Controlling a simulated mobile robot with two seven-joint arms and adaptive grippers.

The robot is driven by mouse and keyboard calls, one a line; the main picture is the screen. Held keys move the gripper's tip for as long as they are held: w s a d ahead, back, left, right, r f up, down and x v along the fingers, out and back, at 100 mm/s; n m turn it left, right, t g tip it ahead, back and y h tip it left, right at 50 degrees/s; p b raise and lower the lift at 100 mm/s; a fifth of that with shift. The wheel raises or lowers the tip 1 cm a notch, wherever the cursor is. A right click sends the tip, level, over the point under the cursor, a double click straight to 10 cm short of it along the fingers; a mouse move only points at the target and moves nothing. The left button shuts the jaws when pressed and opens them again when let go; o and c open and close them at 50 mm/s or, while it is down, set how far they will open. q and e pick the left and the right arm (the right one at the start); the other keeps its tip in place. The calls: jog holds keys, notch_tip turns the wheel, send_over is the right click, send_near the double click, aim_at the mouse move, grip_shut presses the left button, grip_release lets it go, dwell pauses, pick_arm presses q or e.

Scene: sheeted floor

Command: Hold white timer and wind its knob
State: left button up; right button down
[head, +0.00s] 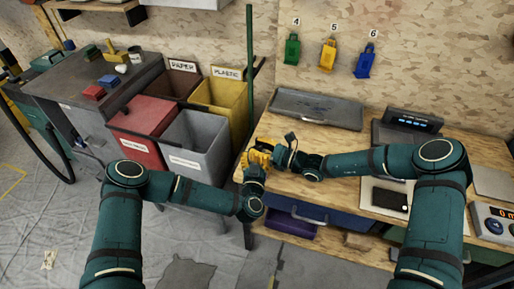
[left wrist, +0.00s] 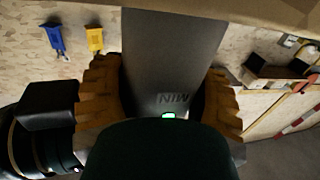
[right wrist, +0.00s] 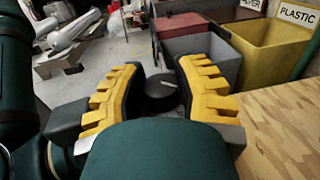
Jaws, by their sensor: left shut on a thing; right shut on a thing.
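The timer (left wrist: 172,45) shows in the left wrist view as a flat panel, grey in the shade, with the letters MIN and a small lit green spot. My left gripper (left wrist: 160,72) is shut on it, one yellow finger on each side. The dark round knob (right wrist: 160,95) with a pale mark shows in the right wrist view. My right gripper (right wrist: 160,72) is shut on the knob, its fingers on either side. In the head view my right gripper (head: 262,154) meets the left one beside the bench's left end; the timer is mostly hidden there.
The wooden bench (head: 345,150) bears a grey tray (head: 315,108), a dark device with a display (head: 412,120) and a black item on a pale sheet (head: 390,200). Red, grey (head: 195,140) and yellow bins stand left of the bench. Colored tags hang on the wall.

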aim_at(257, 148)
jog(key=shift+d+m+t+h, duration=0.1)
jog(key=shift+m+t+h, duration=0.35)
jog(key=shift+t, duration=0.35)
jog(key=c, duration=0.6)
grip_release()
notch_tip(257, 148, up, 10)
jog(key=shift+r, duration=0.1)
